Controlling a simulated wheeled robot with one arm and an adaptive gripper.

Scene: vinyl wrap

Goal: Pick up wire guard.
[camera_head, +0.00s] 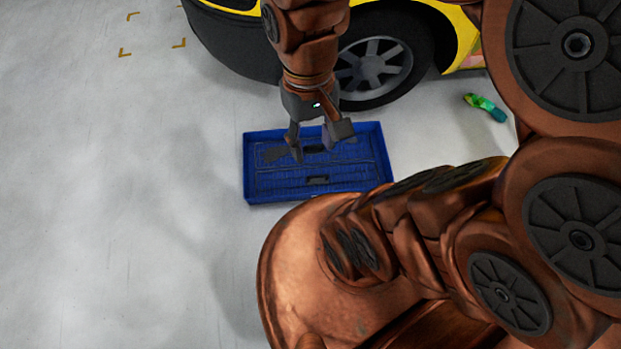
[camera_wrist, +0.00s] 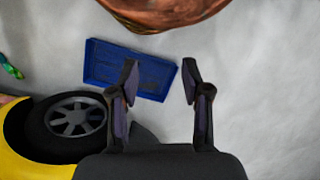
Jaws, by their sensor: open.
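No object is clearly recognizable as the wire guard. A blue tray (camera_head: 250,180) lies on the floor, and it also shows in the wrist view (camera_wrist: 112,58). My gripper (camera_head: 313,150) is over the tray in the head view, fingers down, open and empty. In the wrist view my gripper (camera_wrist: 159,70) has its fingers wide apart, with the tray's right end between and beyond them; contact is not visible.
A yellow car (camera_head: 463,30) with a dark wheel (camera_head: 372,68) stands just behind the tray. A green and multicoloured object (camera_head: 484,106) lies on the floor at the right; it also shows in the wrist view (camera_wrist: 10,69). The pale floor (camera_head: 110,200) at left is clear.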

